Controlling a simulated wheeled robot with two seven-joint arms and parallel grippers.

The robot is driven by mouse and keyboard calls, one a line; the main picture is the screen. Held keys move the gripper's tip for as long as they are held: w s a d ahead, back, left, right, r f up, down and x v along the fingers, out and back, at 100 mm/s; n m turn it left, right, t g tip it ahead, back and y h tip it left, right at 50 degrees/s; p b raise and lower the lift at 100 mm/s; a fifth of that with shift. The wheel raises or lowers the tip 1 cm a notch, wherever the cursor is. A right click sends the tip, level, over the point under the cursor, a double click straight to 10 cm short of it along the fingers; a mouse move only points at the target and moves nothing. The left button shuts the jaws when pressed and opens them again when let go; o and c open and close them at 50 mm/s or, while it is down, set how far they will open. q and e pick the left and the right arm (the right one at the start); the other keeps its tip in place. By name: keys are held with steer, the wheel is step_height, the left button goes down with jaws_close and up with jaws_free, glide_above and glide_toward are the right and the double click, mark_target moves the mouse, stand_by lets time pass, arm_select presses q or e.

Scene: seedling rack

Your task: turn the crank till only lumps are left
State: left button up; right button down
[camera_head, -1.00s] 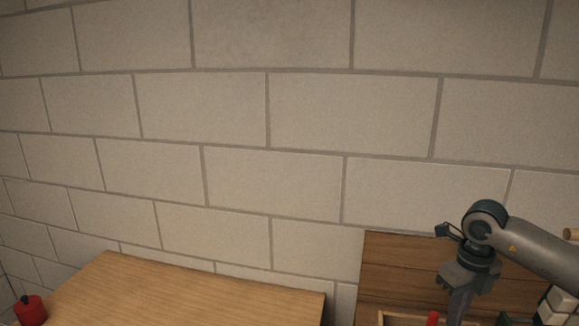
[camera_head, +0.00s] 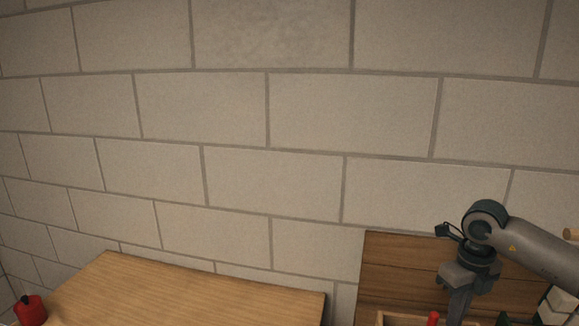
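My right arm comes in from the right edge, with its wrist and gripper body (camera_head: 468,275) pointing down at the bottom right. Its fingertips are cut off by the bottom edge, so I cannot see whether it is open or shut. Below it, a red knob-like piece (camera_head: 433,318) and the edge of a wooden box (camera_head: 398,319) just show at the bottom edge. I cannot tell whether the red piece belongs to a crank. No crank or lumps are clearly visible. My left gripper is not in view.
A wooden tabletop (camera_head: 190,290) fills the lower left, with a red container with a dark knob (camera_head: 31,309) at its left end. A brown plank panel (camera_head: 400,265) stands behind my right gripper. Pale blocks (camera_head: 556,305) are at the right edge. A block wall (camera_head: 250,120) fills the background.

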steer(key=shift+f, duration=0.1)
stand_by(0.3)
steer(key=shift+f+b, duration=1.6)
steer(key=shift+f, duration=0.05)
steer(key=shift+a, duration=0.1)
